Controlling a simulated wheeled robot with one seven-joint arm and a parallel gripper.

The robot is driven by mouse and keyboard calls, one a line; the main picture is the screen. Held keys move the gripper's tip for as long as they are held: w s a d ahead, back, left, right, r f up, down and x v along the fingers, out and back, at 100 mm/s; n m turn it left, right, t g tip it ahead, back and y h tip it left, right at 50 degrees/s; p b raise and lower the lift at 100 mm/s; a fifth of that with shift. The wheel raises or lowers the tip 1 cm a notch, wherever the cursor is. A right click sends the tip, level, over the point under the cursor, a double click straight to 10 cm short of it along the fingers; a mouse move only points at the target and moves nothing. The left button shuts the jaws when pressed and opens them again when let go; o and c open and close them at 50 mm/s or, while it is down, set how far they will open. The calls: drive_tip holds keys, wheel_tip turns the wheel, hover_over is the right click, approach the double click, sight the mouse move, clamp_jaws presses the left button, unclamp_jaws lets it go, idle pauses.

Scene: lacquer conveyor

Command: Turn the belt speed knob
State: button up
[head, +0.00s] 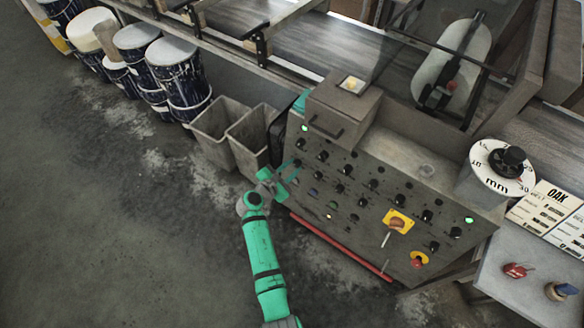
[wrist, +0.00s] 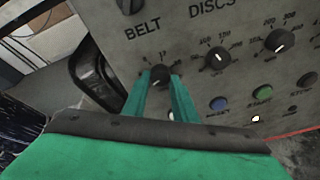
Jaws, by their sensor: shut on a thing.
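The belt speed knob (wrist: 159,74) is a small black knob on the grey control panel (head: 400,190), below the printed word BELT in the wrist view. The fingers of my gripper (wrist: 160,88) stand on either side of it and are shut on it. In the head view my green gripper (head: 284,171) reaches the lower left part of the panel. The knob itself is too small to make out there.
Other black knobs (wrist: 217,58) and a blue button (wrist: 219,104) lie close to the right of the held knob. Grey bins (head: 222,131) stand left of the panel. A red bar (head: 340,246) runs along its lower edge. Open floor lies to the left.

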drive_tip(key=shift+n, duration=0.8)
drive_tip(key=shift+w, duration=0.1)
drive_tip(key=o, duration=1)
drive_tip(key=shift+o, duration=0.2)
drive_tip(key=v, duration=1.1)
drive_tip(key=shift+a+f, duration=0.1)
